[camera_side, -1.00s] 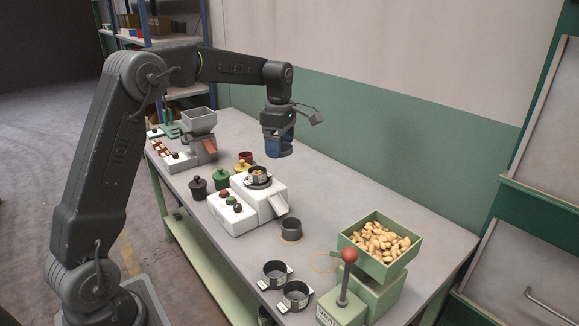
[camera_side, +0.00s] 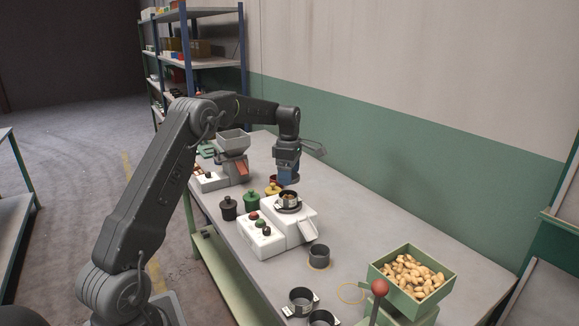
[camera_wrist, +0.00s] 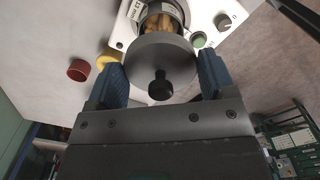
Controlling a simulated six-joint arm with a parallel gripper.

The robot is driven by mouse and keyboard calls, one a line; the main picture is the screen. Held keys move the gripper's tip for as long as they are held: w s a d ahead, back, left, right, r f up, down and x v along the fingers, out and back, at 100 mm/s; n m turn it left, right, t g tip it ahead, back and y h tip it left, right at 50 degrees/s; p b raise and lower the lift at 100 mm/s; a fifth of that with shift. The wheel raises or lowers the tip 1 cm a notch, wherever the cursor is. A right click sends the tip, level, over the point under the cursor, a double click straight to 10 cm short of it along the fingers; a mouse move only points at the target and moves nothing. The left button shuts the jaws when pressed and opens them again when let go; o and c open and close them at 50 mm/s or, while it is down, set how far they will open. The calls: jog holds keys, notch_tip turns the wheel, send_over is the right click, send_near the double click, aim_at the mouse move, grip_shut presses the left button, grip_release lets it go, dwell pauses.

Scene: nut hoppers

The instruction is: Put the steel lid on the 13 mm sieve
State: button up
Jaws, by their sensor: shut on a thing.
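My gripper (camera_wrist: 162,72) is shut on the steel lid (camera_wrist: 138,58), a grey disc with a black knob, held between its blue fingers. In the side view, my gripper (camera_side: 287,178) is just above the sieve (camera_side: 284,205), which stands on a white machine. In the wrist view, the lid partly covers the sieve (camera_wrist: 181,27), and brown nuts show inside it beyond the lid's edge. The sieve's label is only partly readable. The lid appears above the sieve's rim; the exact gap is hard to tell.
A dark cup (camera_side: 319,253) and more dark sieves (camera_side: 301,301) are nearer the front. A green hopper of nuts (camera_side: 447,283) is at right.

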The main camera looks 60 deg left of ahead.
jog(key=shift+f, duration=2.4)
jog(key=shift+f, duration=0.5)
jog(key=o, duration=0.9)
jog(key=shift+r, duration=0.1)
jog(key=shift+r, duration=3.4)
